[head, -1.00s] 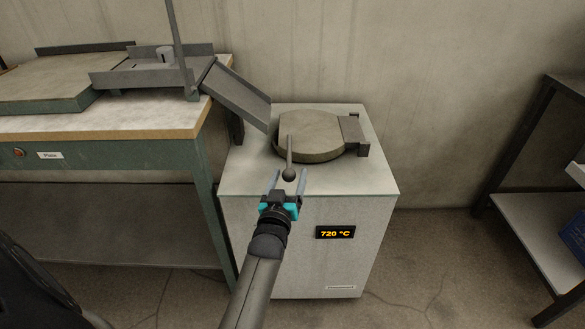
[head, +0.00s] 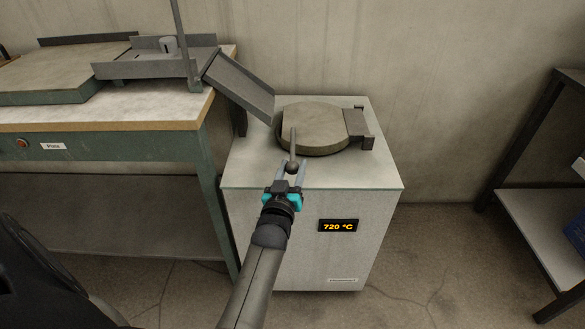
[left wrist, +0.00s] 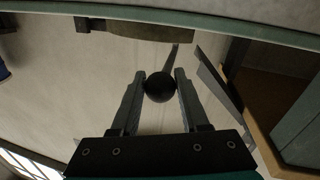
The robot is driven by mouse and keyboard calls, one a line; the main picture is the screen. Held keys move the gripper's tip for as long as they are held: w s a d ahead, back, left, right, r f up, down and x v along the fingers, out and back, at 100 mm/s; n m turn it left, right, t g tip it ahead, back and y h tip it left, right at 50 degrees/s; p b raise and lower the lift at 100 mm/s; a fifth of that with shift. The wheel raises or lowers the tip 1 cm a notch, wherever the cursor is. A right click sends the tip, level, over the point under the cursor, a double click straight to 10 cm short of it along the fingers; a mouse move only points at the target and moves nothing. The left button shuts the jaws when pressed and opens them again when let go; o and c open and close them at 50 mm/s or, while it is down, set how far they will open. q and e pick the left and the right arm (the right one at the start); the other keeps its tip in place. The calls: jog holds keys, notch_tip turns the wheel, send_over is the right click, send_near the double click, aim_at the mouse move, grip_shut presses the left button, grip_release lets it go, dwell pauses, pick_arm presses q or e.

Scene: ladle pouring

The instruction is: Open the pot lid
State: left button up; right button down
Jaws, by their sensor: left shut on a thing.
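The round grey pot lid (head: 318,128) lies flat and closed on top of the white furnace (head: 240,174). A thin handle (head: 293,143) with a dark ball knob (head: 291,167) sticks out from the lid toward me. My left gripper (head: 291,168) is shut on the knob, one finger on each side. In the left wrist view the black knob (left wrist: 159,87) sits between the two fingertips, with the handle running away behind it. The pot's inside is hidden under the lid. My right gripper is not in view.
A sloped metal chute (head: 240,86) comes down from the left workbench (head: 120,140) and ends close to the lid's left edge. A hinge block (head: 357,125) sits at the lid's right. A shelf rack (head: 530,200) stands far right, with free floor between.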

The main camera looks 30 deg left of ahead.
pick_arm(q)
grip_shut()
jog(key=shift+a+r, duration=0.1)
jog(key=shift+r, duration=0.1)
dwell(0.7)
